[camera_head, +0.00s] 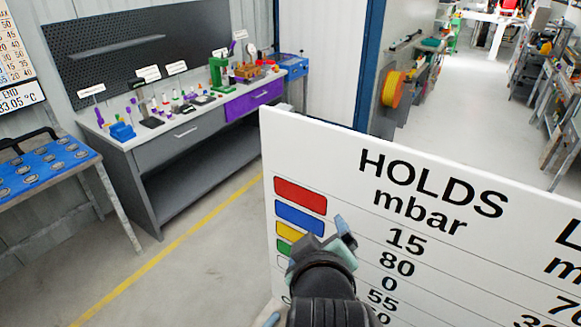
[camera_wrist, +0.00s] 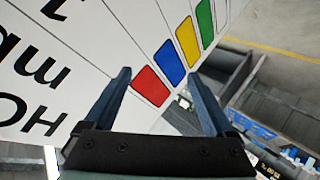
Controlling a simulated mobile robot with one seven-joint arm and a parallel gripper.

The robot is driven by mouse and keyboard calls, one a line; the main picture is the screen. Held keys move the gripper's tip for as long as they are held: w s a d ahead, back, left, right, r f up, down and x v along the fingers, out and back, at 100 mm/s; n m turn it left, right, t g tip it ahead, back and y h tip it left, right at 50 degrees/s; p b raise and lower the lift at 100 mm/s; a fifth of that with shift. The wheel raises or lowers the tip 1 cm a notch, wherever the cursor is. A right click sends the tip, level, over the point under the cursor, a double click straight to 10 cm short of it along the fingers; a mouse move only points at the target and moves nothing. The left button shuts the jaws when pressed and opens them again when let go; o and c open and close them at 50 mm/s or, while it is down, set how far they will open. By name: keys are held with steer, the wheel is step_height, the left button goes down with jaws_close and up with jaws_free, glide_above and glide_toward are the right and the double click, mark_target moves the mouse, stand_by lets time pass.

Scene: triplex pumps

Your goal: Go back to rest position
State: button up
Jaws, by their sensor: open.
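My gripper (camera_head: 341,230) is raised in front of a large white board in the head view, with the board behind it. The wrist view shows its two blue-grey fingers (camera_wrist: 160,98) spread apart, with nothing between them. The white board (camera_head: 420,260) carries the words "HOLDS mbar", a column of numbers and red, blue, green and yellow patches. It also fills the upper left of the wrist view (camera_wrist: 90,50). I cannot tell whether the fingers touch the board. My arm hides part of the board's lower patches.
A grey workbench (camera_head: 180,137) with small tools and a purple drawer stands at the back left. A table with a blue top (camera_head: 40,168) is at the left edge. A yellow line (camera_head: 165,255) crosses the open floor. Shelves (camera_head: 560,125) line the aisle at right.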

steer(key=w+a+r+m+t+y+b, duration=0.1)
steer(key=a+r+m+t, duration=0.2)
steer(key=r, duration=0.6)
steer(key=a+r+m+t+b, duration=0.15)
steer(key=r+m+t, duration=0.25)
steer(key=r, duration=0.4)
steer(key=s+r+t+b, duration=0.4)
steer(key=s+r+t, duration=0.4)
steer(key=s+r, duration=0.4)
step_height(320, 180, up, 4)
steer(key=shift+r, duration=0.15)
